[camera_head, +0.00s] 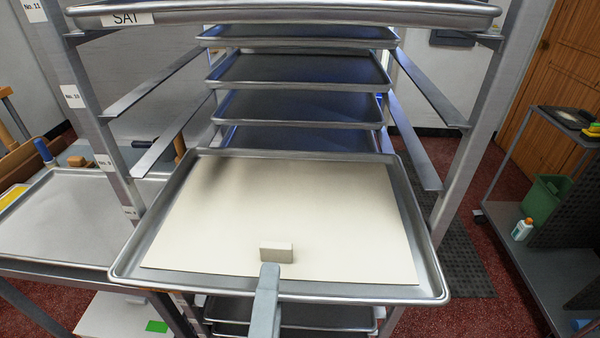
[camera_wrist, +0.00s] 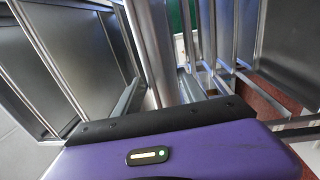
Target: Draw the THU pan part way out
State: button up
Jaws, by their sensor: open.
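A shallow metal pan (camera_head: 427,262) with a pale sheet (camera_head: 270,205) in it juts out of the front of the rack, level. No THU tag is readable on it. My gripper (camera_head: 276,262) is at the middle of its front rim; one grey finger lies across the rim, with a pale block at its tip over the sheet. The other finger is hidden, as is the gap between them and the rim. The wrist view shows a purple and black body (camera_wrist: 180,148) in front of rack rails, but no fingertips.
The pan above carries a SAT tag (camera_head: 128,18). Several other pans sit deeper in the rack (camera_head: 92,125), with empty rails at both sides. A bench with another tray (camera_head: 60,215) stands at left. A grey cart (camera_head: 530,262) with a green bin (camera_head: 541,200) stands at right.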

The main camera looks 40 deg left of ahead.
jog(key=b+v, duration=0.2)
jog(key=v, duration=0.5)
dwell(0.5)
jog(key=shift+w, duration=0.1)
dwell(0.5)
